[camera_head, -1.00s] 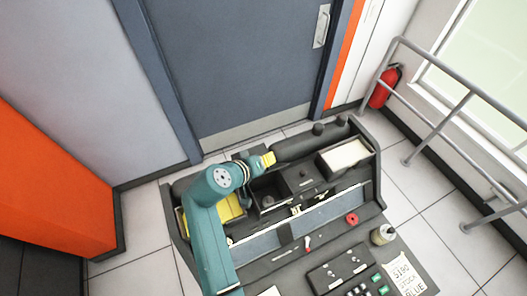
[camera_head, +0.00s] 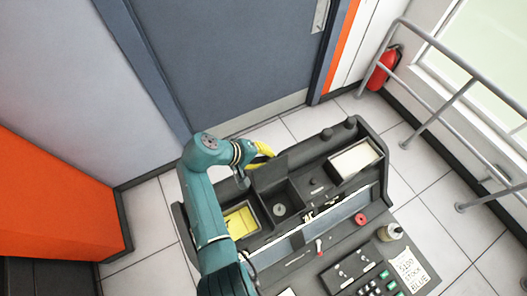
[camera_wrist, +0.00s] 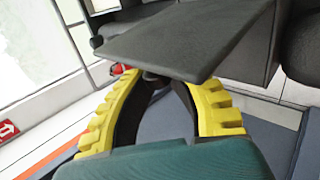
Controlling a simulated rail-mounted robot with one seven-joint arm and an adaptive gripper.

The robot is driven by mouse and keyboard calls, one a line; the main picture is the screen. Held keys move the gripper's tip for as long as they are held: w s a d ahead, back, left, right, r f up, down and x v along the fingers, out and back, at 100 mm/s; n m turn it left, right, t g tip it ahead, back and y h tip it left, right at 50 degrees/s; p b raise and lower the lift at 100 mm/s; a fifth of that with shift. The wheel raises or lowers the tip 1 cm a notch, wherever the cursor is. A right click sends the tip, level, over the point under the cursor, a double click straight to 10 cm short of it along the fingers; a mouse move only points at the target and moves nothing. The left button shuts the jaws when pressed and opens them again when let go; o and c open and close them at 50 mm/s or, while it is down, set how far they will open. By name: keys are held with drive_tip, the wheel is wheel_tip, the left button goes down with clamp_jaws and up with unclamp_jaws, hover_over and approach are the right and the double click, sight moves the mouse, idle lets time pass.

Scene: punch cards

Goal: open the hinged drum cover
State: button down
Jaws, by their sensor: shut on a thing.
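The drum cover (camera_head: 269,174) is a dark flat panel standing raised at the back of an open square well. A round grey part (camera_head: 280,210) shows inside the well. My gripper (camera_head: 264,154), with yellow fingers, is behind the raised cover in the head view. In the wrist view, the yellow fingers (camera_wrist: 160,78) close in on a small dark knob at the underside of the panel-like cover (camera_wrist: 190,38). The gripper is shut on this knob, which is mostly hidden by the fingers and the cover.
A yellow card stack (camera_head: 241,222) lies in the left tray and pale cards (camera_head: 354,159) in the right one. A red ring (camera_head: 360,218) and a small bottle (camera_head: 389,232) are on the front deck. A railing (camera_head: 440,110) stands right; floor is clear behind.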

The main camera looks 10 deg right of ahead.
drive_tip(key=shift+w+a+f, duration=0.1)
drive_tip(key=shift+w+a, duration=0.05)
drive_tip(key=shift+w, duration=0.05)
idle(0.4)
drive_tip(key=c, duration=1)
unclamp_jaws()
drive_tip(key=shift+o, duration=0.2)
drive_tip(key=v, duration=1.2)
